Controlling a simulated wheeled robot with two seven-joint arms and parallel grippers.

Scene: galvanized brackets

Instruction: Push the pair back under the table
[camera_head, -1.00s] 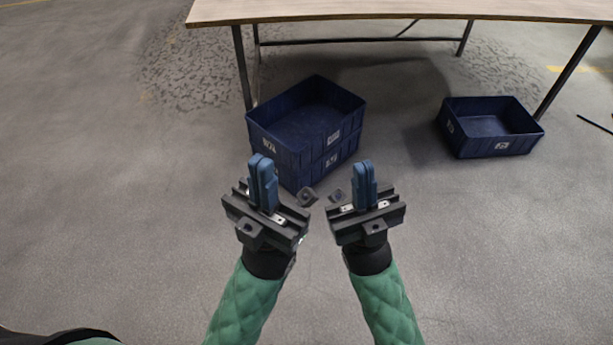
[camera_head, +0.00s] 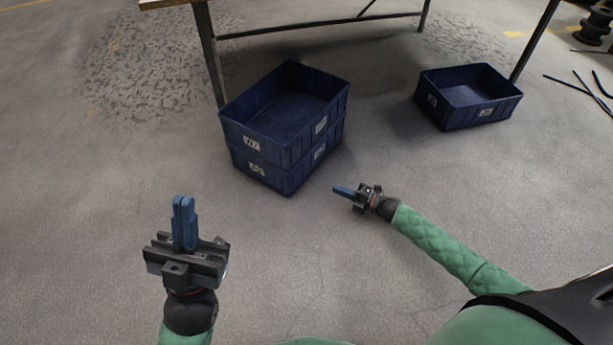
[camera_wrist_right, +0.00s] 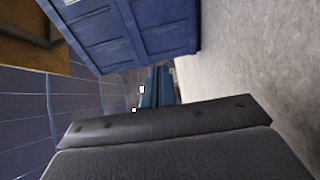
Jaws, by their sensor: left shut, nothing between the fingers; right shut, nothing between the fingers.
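The pair is two dark blue crates stacked, an upper crate (camera_head: 312,134) on a lower crate (camera_head: 305,172). The stack stands on the floor in the middle of the head view, near the front left table leg. The upper crate looks empty. My left gripper (camera_head: 183,205) is shut and empty, in front of the stack and to its left, clear of it. My right gripper (camera_head: 343,190) is shut and empty, just right of the stack's front corner, fingers pointing left. Its blue fingers (camera_wrist_right: 156,86) show in the right wrist view between blue crate walls; contact cannot be told.
The table (camera_head: 209,50) stands behind, its top mostly out of view. A single blue crate (camera_head: 482,116) sits at the right near another table leg (camera_head: 534,42). Black rods (camera_head: 590,88) lie at far right. The floor in front is clear.

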